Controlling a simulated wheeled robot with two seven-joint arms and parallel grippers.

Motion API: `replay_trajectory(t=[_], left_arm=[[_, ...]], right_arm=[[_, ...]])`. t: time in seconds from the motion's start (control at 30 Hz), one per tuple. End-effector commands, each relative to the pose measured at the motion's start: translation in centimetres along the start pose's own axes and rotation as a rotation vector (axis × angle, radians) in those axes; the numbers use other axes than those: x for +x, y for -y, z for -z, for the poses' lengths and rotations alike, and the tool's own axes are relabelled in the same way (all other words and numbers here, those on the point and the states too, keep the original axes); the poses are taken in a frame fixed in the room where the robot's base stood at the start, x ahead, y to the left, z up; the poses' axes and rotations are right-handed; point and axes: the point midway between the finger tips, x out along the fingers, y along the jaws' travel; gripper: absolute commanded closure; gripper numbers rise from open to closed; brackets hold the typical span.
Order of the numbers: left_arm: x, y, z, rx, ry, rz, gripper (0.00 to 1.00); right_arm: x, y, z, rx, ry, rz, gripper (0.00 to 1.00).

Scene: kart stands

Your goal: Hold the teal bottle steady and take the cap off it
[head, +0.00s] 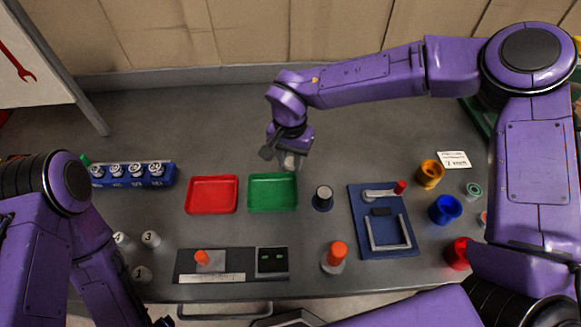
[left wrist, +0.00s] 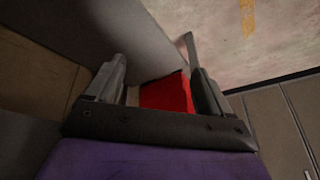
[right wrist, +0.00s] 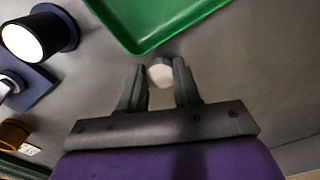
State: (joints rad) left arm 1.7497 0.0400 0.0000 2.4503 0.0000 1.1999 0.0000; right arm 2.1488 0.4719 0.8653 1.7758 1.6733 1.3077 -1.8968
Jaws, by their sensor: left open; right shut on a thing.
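My right gripper (head: 290,160) is shut on a small white faceted piece (right wrist: 160,72), held between its fingertips above the bench behind the green tray. I cannot tell whether the piece is a cap. A small round teal-and-white thing (head: 473,189) stands at the right, seen from above; I cannot tell whether it is the teal bottle. No other teal bottle shows clearly. My left gripper (left wrist: 155,85) is open, its fingers apart with nothing held; a red surface (left wrist: 168,93) shows beyond them. In the head view the left gripper is mostly out of frame at the bottom left.
A red tray (head: 212,208) and the green tray (head: 273,209) lie mid-bench. A dark cylinder (head: 323,198), a blue board (head: 405,250) and orange, blue and red cups stand to the right. A blue rack (head: 170,181) and white numbered pieces are at the left. The back is clear.

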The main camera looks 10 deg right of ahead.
Motion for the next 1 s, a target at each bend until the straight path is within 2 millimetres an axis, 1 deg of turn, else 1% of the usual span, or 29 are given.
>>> replay_trajectory(t=[0.03, 0.17, 0.43, 0.47, 0.5, 0.53, 0.73, 0.8, 0.87, 0.97, 1.0], left_arm=[[1.4, -0.1, -0.5, 0.000, 0.000, 0.000, 0.18], [0.9, -0.1, -0.3, 0.000, -0.001, 0.000, 0.18], [0.7, -0.1, -0.2, 0.000, 0.000, 0.000, 0.18], [0.7, -0.1, -0.3, 0.000, 0.000, 0.000, 0.18], [0.7, -0.1, -0.3, 0.000, -0.001, 0.000, 0.18], [0.7, -0.1, -0.3, 0.000, -0.001, 0.000, 0.18], [0.8, -0.1, -0.3, 0.000, -0.001, 0.000, 0.18], [0.9, -0.1, -0.4, 0.000, -0.001, 0.000, 0.18], [0.9, -0.1, -0.4, 0.000, -0.001, 0.000, 0.18], [1.1, -0.1, -0.4, 0.000, -0.001, 0.000, 0.18], [1.1, -0.1, -0.4, 0.000, -0.001, 0.000, 0.18]], right_arm=[[1.3, 0.0, 0.0, 0.000, -0.001, 0.001, 1.00], [0.8, 0.0, 0.0, 0.000, 0.000, 0.001, 1.00], [1.1, 0.0, 0.0, 0.000, 0.000, 0.000, 1.00], [1.1, 0.0, 0.0, 0.000, -0.001, 0.000, 0.57], [1.1, 0.0, 0.0, 0.000, -0.001, 0.000, 0.44], [1.1, 0.0, 0.0, 0.000, -0.001, 0.000, 0.42], [1.1, 0.1, 0.0, 0.000, -0.001, 0.000, 0.42], [0.8, 0.1, 0.0, 0.000, -0.001, 0.001, 0.42], [0.0, 0.1, 0.0, 0.001, -0.002, 0.003, 0.42], [-2.2, 0.1, 0.0, 0.001, -0.004, 0.004, 0.42], [-3.3, 0.2, 0.1, 0.001, -0.005, 0.005, 0.42]])
